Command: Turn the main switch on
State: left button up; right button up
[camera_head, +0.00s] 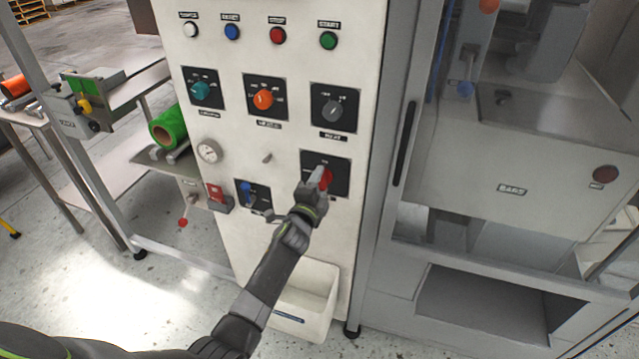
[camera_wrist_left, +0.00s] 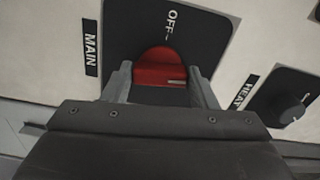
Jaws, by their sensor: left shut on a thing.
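The main switch is a red rotary knob (camera_head: 327,176) on a black square plate (camera_head: 341,166), low on the right side of the white panel. In the left wrist view the knob (camera_wrist_left: 158,62) sits beside the word "OFF", and a "MAIN" label (camera_wrist_left: 90,47) is next to the plate. A small pale mark shows on the knob. My left gripper (camera_head: 319,181) is at the knob, with one finger on each side, shut on it. The gripper and arm hide part of the knob and plate in the head view. My right gripper is not in view.
Other knobs sit above: teal (camera_head: 200,91), orange (camera_head: 263,99) and grey (camera_head: 332,112). A blue switch (camera_head: 246,190) is left of my arm. A white bin (camera_head: 318,281) hangs below. A grey machine cabinet (camera_head: 520,150) stands at right.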

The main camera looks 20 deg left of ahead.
pick_arm(q)
jog(key=shift+m, duration=0.7)
jog(key=shift+f, duration=0.1)
jog(key=o, duration=1)
jog(key=shift+s, duration=0.2)
jog(key=s+p, duration=0.2)
jog(key=s, duration=0.3)
jog(key=s+p, duration=0.2)
jog(key=s, duration=0.4)
jog(key=s+p, duration=0.2)
jog(key=s, duration=0.4)
jog(key=shift+a, duration=0.3)
